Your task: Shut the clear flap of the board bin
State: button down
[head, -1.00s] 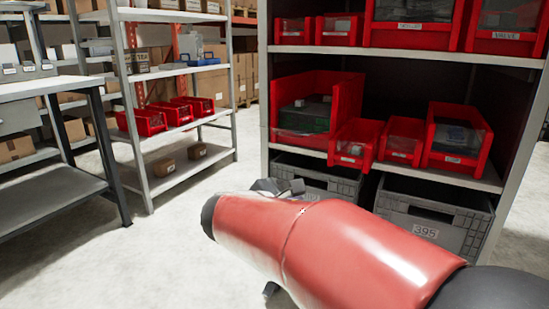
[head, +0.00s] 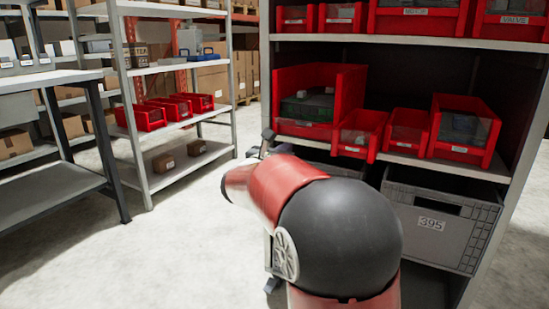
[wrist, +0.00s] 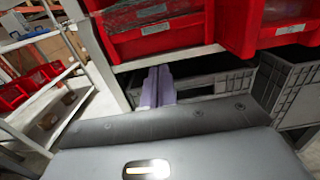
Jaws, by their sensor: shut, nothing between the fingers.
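The board bin (head: 361,90) is the large red bin at the left of the middle shelf, with a dark green board (head: 305,106) inside. Its clear flap is hard to make out; I cannot tell its exact angle. In the wrist view the bin's red front (wrist: 168,42) fills the upper middle, with a pale label. My gripper (wrist: 158,72) is shut and empty, its two fingers side by side, appearing just below the bin's front and the shelf edge. In the head view my gripper (head: 268,143) is mostly hidden behind my arm, low and left of the bin.
Smaller red bins (head: 359,134) stand to the right on the same shelf (head: 400,160). A grey crate (head: 440,225) marked 395 sits below, with another partly hidden behind my arm. More red bins line the shelf above. Open floor (head: 180,250) lies to the left.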

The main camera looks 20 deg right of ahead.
aim_at(297, 121)
notch_tip(297, 121, up, 4)
jog(key=shift+w+d+f, duration=0.1)
jog(key=shift+w, duration=0.05)
jog(key=shift+p, duration=0.3)
